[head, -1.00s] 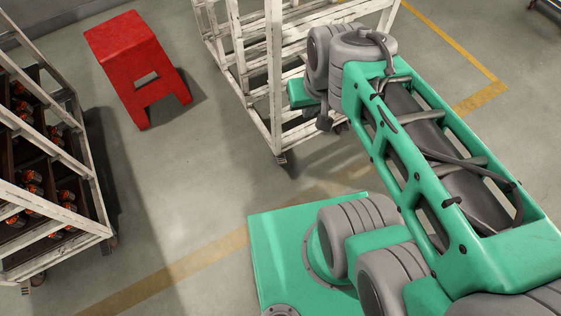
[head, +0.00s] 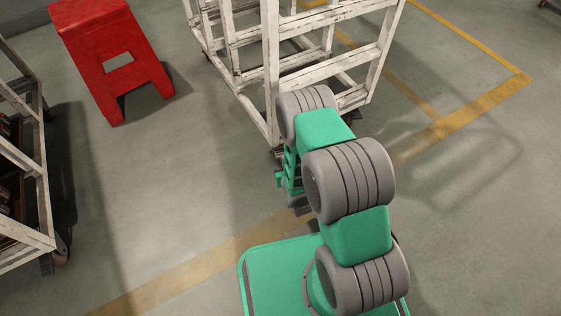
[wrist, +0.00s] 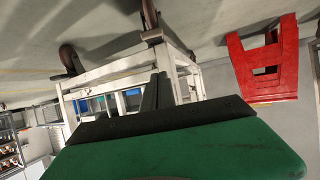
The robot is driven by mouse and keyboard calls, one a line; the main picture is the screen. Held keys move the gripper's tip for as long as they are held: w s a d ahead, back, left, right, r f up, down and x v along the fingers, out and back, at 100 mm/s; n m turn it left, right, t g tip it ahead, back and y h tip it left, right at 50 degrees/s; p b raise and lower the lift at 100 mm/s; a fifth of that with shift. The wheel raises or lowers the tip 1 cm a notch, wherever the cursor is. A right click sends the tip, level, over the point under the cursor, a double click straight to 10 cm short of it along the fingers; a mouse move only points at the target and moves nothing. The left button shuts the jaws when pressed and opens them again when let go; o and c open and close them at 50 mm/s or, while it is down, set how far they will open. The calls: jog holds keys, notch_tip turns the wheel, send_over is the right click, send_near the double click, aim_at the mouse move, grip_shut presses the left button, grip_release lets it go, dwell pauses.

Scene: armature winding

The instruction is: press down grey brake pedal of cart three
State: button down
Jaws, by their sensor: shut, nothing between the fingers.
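A white, worn cart (head: 272,75) stands at the top middle of the head view. Its near corner and a caster (head: 277,156) are just left of my arm. The wrist view shows the cart frame (wrist: 118,70) upside down, with a caster (wrist: 70,58) and another caster (wrist: 151,18) at the top. I cannot clearly make out its grey brake pedal. No cart number is readable. In the wrist view, my gripper (wrist: 158,88) is shut and empty, its dark fingers pointing toward the cart frame. In the head view my arm mostly hides the gripper, low beside the near corner.
A red stool (head: 110,55) stands at the upper left and also shows in the wrist view (wrist: 265,62). Another white cart (head: 28,165) is at the left edge. Yellow lines (head: 180,280) mark the floor. Open floor lies between the carts and at the right.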

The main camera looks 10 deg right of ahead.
jog(key=shift+w+r, duration=0.1)
jog(key=shift+w, duration=0.05)
jog(key=b, duration=0.4)
send_near(278, 145)
jog(key=w, duration=0.1)
jog(key=w+r, duration=0.1)
jog(key=w, duration=0.1)
jog(key=shift+w+a, duration=0.1)
jog(key=shift+w, duration=0.25)
notch_tip(278, 145, down, 2)
jog(key=shift+f+b, duration=0.25)
jog(key=shift+b, duration=0.55)
jog(key=shift+s+f, duration=0.2)
jog(key=shift+f, duration=0.35)
jog(key=shift+s+a, duration=0.1)
jog(key=shift+s, duration=0.05)
